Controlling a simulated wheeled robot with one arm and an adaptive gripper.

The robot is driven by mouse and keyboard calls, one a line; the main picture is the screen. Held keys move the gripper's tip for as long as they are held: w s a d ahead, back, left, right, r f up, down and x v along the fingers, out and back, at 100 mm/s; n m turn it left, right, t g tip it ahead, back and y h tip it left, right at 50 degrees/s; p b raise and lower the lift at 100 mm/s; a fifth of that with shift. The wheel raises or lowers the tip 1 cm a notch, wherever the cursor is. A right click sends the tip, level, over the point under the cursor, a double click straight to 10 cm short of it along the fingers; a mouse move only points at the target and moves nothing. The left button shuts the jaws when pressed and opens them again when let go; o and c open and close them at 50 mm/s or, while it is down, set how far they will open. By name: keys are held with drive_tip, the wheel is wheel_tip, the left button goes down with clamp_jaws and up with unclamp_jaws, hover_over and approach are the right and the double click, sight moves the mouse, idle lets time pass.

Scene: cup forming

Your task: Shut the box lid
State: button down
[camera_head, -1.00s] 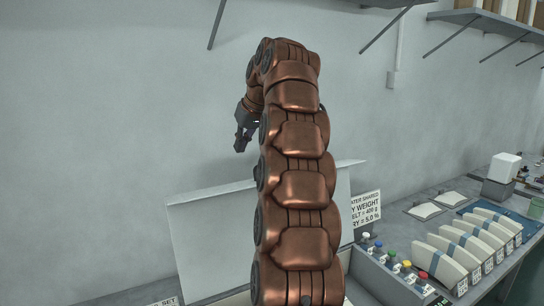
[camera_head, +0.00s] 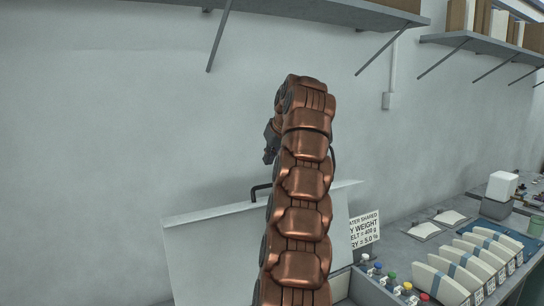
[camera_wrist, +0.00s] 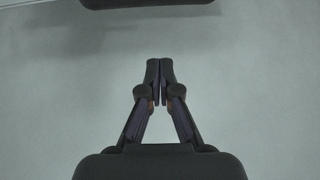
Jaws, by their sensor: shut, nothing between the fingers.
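The box lid (camera_head: 215,250) is a large pale panel standing raised and tilted back against the grey wall in the head view. Most of the box body is hidden behind my arm or below the picture. My gripper (camera_head: 268,157) is above the lid's top edge, apart from it. In the wrist view my gripper (camera_wrist: 160,65) has its fingertips together with nothing between them. A dark bar, cut off by the top edge of that view, lies ahead of the fingers.
A sign (camera_head: 364,229) stands right of the lid. Wall shelves (camera_head: 330,12) with brackets hang above. The wall around my gripper is bare.

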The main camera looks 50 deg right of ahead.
sight(269, 198)
drive_tip(key=shift+s+f+x, duration=0.1)
drive_tip(key=shift+s+x, duration=0.05)
drive_tip(key=shift+x, duration=0.8)
drive_tip(key=shift+s+f+x, duration=0.1)
drive_tip(key=shift+s+x, duration=0.05)
drive_tip(key=shift+x, duration=0.8)
drive_tip(key=shift+s+f+x, duration=0.15)
drive_tip(key=shift+x, duration=0.85)
drive_tip(key=shift+s+a+f, duration=0.2)
drive_tip(key=shift+s+a, duration=0.1)
drive_tip(key=shift+s, duration=0.25)
drive_tip(key=shift+s+a+f+p, duration=0.15)
drive_tip(key=shift+s+p, duration=0.15)
drive_tip(key=shift+s, duration=0.05)
drive_tip(key=shift+s+a+f+p, duration=0.1)
drive_tip(key=shift+s+f+p, duration=0.05)
drive_tip(key=shift+s+p, duration=0.15)
drive_tip(key=shift+s, duration=0.15)
